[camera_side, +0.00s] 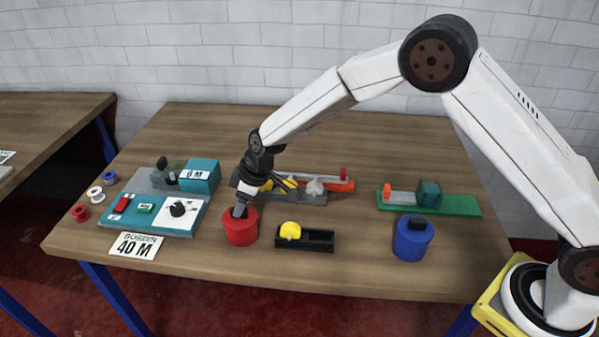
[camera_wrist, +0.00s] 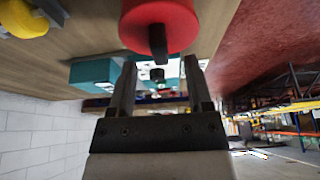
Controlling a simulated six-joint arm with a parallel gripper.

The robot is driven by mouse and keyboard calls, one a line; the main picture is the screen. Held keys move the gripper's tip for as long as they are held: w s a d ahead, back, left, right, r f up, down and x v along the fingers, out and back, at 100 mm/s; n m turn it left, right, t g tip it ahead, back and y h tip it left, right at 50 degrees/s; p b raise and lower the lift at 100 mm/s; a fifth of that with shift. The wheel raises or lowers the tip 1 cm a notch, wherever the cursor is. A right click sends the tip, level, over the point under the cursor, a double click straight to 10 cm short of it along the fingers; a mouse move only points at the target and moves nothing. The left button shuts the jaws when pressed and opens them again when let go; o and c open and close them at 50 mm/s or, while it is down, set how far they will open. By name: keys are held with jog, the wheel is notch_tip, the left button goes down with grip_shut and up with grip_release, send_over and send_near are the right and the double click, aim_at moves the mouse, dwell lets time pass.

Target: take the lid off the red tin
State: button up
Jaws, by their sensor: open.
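The red tin (camera_side: 241,228) stands upright near the front edge of the table, left of the middle. In the wrist view the red tin (camera_wrist: 160,16) is at the top, with a black handle (camera_wrist: 157,42) on its lid. My gripper (camera_side: 240,211) is just above the tin's top, pointing down and tilted. In the wrist view my gripper (camera_wrist: 160,65) is open, and the handle lies close to the gap between its fingertips. I see no contact between finger and handle. The lid seems to sit on the tin; the fingers hide part of it in the side view.
A black tray (camera_side: 318,245) with a yellow piece stands just right of the tin. A blue tin (camera_side: 411,240) is further right, before a green board (camera_side: 452,206). A teal machine (camera_side: 201,174) and panel are left; a grey-and-orange fixture (camera_side: 340,185) is behind.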

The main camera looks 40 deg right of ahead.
jog(key=shift+x, duration=1.2)
jog(key=shift+c, duration=0.2)
grip_shut()
